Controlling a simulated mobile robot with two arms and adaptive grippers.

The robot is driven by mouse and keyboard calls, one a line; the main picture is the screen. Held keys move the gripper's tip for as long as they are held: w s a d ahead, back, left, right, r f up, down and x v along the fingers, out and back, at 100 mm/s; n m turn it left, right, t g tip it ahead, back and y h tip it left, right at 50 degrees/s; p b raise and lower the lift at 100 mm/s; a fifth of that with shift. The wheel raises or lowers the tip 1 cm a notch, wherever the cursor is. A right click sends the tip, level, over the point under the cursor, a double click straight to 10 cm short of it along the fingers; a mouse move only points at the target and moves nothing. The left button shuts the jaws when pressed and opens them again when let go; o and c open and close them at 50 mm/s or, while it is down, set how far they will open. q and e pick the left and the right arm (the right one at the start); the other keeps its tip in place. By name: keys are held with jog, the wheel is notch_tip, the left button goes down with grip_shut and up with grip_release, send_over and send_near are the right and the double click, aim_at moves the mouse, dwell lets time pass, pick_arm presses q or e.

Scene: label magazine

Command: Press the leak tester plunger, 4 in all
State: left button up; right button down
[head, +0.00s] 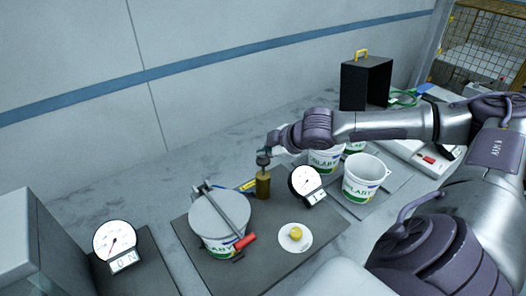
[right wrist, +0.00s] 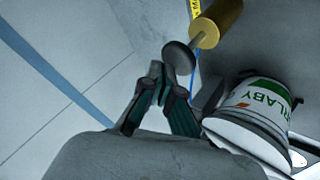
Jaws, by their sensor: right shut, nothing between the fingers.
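The leak tester plunger has a brass-yellow cylinder (head: 263,187) with a dark round knob (head: 263,160) on top, and stands upright on a dark mat behind a lidded white bucket. In the right wrist view the knob (right wrist: 178,57) and the cylinder (right wrist: 217,22) show just beyond my fingertips. My right gripper (head: 267,150) is shut and empty, right above the knob. It also shows in the right wrist view (right wrist: 160,85); I cannot tell whether it touches the knob. My left gripper is not in view.
The lidded bucket (head: 213,242) has a clamp bar with a red handle (head: 245,241). A round dial (head: 306,180) stands right of the plunger, another (head: 114,240) at left. Open white buckets (head: 362,190) and a black box (head: 364,85) are farther right. A white disc (head: 291,245) lies in front.

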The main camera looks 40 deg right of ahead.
aim_at(267, 162)
jog(key=shift+s+f+b, duration=0.1)
jog(key=shift+f+b, duration=1.05)
jog(key=shift+f, duration=0.85)
dwell(1.4)
jog(key=shift+r, duration=0.15)
jog(key=shift+r+p, duration=2.25)
jog(key=shift+p, duration=0.4)
notch_tip(267, 162, up, 5)
jog(key=p, duration=0.5)
jog(key=shift+r+p, duration=0.1)
jog(key=shift+p, duration=0.25)
jog(key=shift+w, duration=0.2)
